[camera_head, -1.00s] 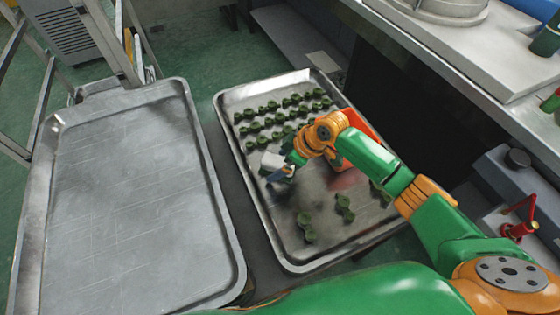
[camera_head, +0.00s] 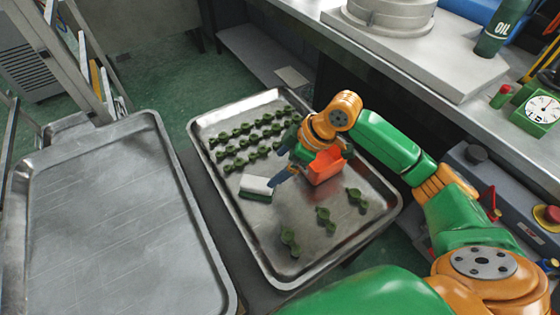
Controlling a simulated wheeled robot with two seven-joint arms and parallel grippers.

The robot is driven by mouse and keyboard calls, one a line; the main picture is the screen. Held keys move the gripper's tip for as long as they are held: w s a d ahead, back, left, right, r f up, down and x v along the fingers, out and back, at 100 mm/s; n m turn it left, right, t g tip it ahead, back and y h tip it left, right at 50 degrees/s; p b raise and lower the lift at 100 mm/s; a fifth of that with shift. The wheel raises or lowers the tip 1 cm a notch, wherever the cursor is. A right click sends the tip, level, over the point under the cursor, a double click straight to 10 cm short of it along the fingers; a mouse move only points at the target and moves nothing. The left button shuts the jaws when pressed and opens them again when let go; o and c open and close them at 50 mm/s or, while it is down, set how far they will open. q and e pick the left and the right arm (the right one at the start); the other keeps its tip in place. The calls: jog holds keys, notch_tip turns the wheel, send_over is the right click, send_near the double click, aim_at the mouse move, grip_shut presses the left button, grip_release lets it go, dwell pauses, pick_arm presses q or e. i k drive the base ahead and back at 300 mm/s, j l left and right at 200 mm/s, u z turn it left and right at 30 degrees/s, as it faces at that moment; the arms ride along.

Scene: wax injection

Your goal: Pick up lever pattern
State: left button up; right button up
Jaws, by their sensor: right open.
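Several small dark green lever patterns (camera_head: 250,135) lie in rows on the far part of the right metal tray (camera_head: 250,240). Three more lie apart near its front: one (camera_head: 290,242) at the left, one (camera_head: 325,218) in the middle, one (camera_head: 357,198) at the right. My right gripper (camera_head: 277,181) points down and left over the middle of this tray, between the rows and the loose patterns. It is open. I see no pattern between its fingers, though they are small and partly hidden. My left gripper is not in view.
A white and green block (camera_head: 256,187), like a brush, lies beside my right gripper. An empty metal tray (camera_head: 105,215) is at left. A bench (camera_head: 470,110) with a timer (camera_head: 538,112) is at right.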

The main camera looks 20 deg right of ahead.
aim_at(323, 215)
jog(key=k+l, duration=0.15)
jog(key=k, duration=0.35)
jog(key=k+l, duration=0.15)
jog(key=k, duration=0.35)
